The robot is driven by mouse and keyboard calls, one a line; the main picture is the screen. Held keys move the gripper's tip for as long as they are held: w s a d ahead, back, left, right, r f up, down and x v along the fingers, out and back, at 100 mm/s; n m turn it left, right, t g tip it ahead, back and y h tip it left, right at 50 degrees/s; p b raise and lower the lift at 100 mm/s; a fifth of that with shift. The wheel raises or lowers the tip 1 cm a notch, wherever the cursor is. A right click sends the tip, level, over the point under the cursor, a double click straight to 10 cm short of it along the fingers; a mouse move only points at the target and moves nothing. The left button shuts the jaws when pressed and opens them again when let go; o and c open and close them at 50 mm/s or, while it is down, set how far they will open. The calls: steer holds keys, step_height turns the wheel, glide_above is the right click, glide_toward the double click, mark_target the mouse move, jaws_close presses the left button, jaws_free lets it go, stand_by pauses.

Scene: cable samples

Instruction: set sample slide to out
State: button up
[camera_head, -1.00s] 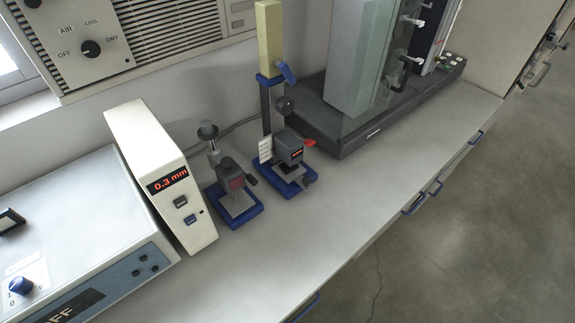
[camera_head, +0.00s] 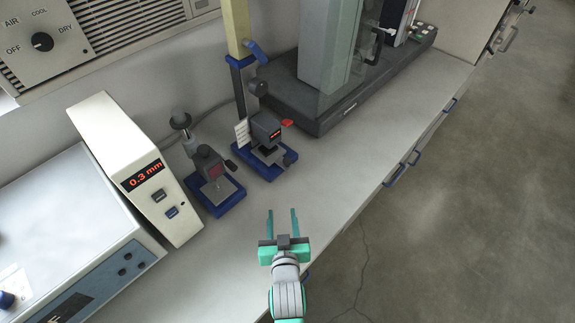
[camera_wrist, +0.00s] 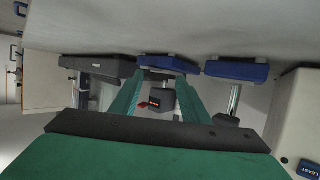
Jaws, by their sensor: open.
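I cannot tell which part is the sample slide. Two small gauge stands with blue bases stand on the bench. The farther one, a tall stand (camera_head: 266,130), has a dark head with a small red display, a red lever (camera_head: 287,122) and a dark knob low at its front right. The shorter stand (camera_head: 210,168) is to its left, with a pale plate on its base. My gripper (camera_head: 282,212) is open and empty, nearer the bench's front edge, apart from both. In the wrist view, the tall stand's dark head (camera_wrist: 161,101) shows upside down between my fingers.
A white readout box (camera_head: 138,170) showing 0.3 mm stands left of the stands, beside a larger white unit (camera_head: 75,245). A dark-based machine with a clear shield (camera_head: 330,100) stands behind right. Blue drawer handles (camera_head: 398,174) stick out from the bench front. Bench right of the stands is clear.

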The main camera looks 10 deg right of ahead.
glide_toward(287, 163)
steer(key=shift+m, duration=0.3)
steer(key=x, duration=0.8)
steer(key=shift+w+d, duration=0.1)
steer(key=shift+w, duration=0.05)
steer(key=shift+c, duration=0.7)
jaws_close()
steer(key=shift+g, duration=0.3)
